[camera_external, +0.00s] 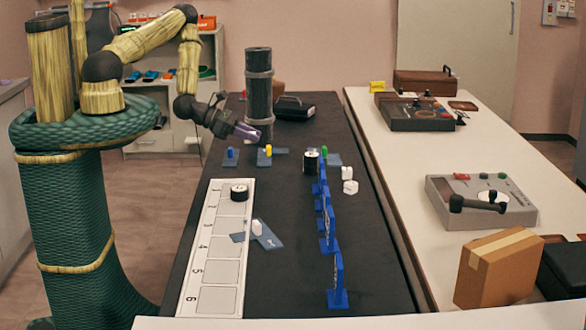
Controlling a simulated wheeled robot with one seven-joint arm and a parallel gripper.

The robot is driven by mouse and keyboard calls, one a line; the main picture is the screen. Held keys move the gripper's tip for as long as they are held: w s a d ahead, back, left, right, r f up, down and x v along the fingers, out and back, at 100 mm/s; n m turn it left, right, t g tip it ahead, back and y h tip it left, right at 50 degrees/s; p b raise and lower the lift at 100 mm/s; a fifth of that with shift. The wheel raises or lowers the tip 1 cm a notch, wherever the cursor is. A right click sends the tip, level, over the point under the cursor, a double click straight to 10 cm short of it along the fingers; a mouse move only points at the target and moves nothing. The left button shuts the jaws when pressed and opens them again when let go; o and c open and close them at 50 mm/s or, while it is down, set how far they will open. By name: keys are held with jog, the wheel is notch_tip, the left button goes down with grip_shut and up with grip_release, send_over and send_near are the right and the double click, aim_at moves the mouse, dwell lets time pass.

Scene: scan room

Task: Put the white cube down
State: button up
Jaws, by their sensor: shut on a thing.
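My gripper (248,132) hangs above the far left part of the black table (300,245), in front of the dark column. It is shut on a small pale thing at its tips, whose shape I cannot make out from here.
A dark upright cylinder (259,95) stands close behind my gripper. A row of blue stands (327,225) runs down the table. A numbered white board (215,248) lies at the left with a black-and-white disc (239,192). The table's middle has free room.

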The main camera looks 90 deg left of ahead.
jog(key=shift+n+y, duration=0.7)
jog(key=shift+y, duration=0.1)
jog(key=w+d+f, duration=0.1)
jog(key=w+d, duration=0.1)
jog(key=d, duration=0.2)
jog(key=w+d+f, duration=0.1)
jog(key=w+d, duration=0.2)
jog(key=w+d+f, duration=0.1)
jog(key=w+d, duration=0.2)
jog(key=d, duration=0.1)
jog(key=shift+w+d+f, duration=0.25)
jog(key=shift+d, duration=0.05)
jog(key=shift+r, duration=0.1)
